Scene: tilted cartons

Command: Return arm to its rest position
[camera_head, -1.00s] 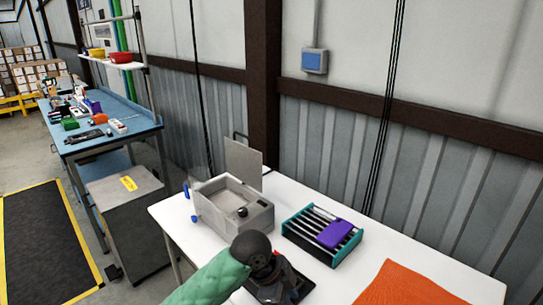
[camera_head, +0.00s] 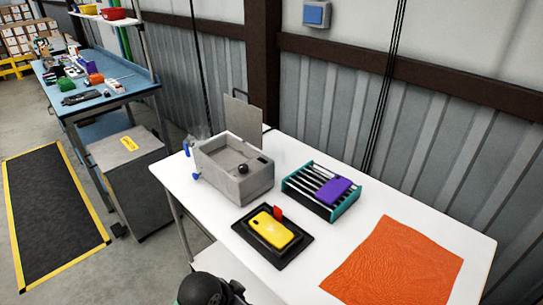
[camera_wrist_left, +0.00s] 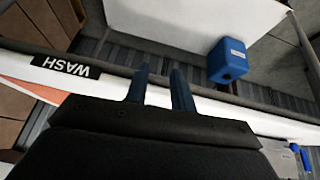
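My left gripper (camera_wrist_left: 161,82) shows in the left wrist view with its two dark fingers apart and nothing between them. In the head view only a black and green part of my arm shows at the bottom edge, and the fingertips cannot be made out there. My right gripper is in neither view. A yellow phone-like piece (camera_head: 273,230) lies in a black holder (camera_head: 300,250) with a red tab, on the white table (camera_head: 340,238). No gripper touches it.
A grey basin box (camera_head: 245,188) with an upright lid stands at the table's back left. A teal rack (camera_head: 306,197) holds a purple piece (camera_head: 333,190). An orange cloth (camera_head: 395,262) lies at the right. A grey cabinet (camera_head: 130,180) stands left of the table. The left wrist view shows a blue box (camera_wrist_left: 227,60).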

